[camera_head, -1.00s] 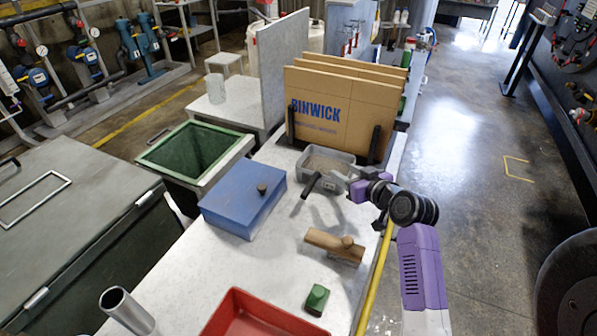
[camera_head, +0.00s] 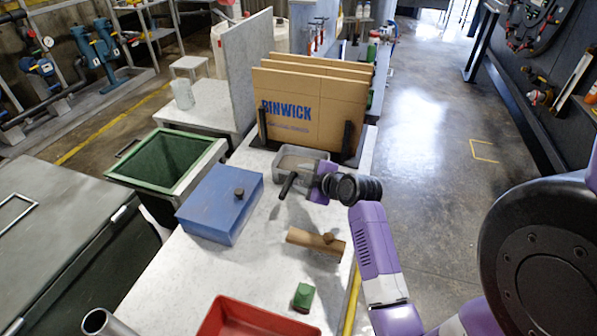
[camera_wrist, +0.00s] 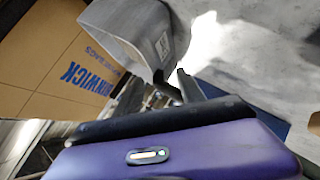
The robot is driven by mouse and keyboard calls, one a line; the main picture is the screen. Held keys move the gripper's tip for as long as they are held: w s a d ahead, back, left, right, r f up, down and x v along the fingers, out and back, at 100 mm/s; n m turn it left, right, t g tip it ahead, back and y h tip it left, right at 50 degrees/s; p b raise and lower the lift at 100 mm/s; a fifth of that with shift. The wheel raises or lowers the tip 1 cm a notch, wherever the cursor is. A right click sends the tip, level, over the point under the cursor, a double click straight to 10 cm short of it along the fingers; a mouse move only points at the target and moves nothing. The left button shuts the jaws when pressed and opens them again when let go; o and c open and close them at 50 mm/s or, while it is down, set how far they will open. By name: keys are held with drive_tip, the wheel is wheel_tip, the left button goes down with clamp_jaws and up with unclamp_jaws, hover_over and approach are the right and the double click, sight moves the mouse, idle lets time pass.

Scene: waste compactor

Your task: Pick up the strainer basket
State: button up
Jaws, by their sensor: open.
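A grey, open-topped container (camera_head: 295,166), which I take for the strainer basket, sits on the pale bench in front of the cardboard sheets. It also shows at the top of the wrist view (camera_wrist: 140,30), with a small label on its side. My gripper (camera_head: 299,184) is open at the near side of this container, in front of its near wall. In the wrist view the dark fingers (camera_wrist: 168,90) lie just below the container's edge. Nothing shows between them, and I cannot tell whether they touch the container. My wrist hides part of its right side.
Cardboard sheets marked BINWICK (camera_head: 308,104) stand in a dark rack behind. A blue box (camera_head: 215,203), a wooden piece (camera_head: 312,242), a green block (camera_head: 304,296) and a red tray (camera_head: 215,322) are on the bench. A green-lined bin (camera_head: 160,160) stands left.

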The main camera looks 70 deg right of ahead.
sight(297, 175)
drive_tip(key=shift+x, duration=1.75)
drive_tip(key=shift+c, duration=0.5)
clamp_jaws()
drive_tip(key=shift+r, duration=0.1)
drive_tip(key=shift+r+p, duration=0.15)
drive_tip(key=shift+p, duration=0.15)
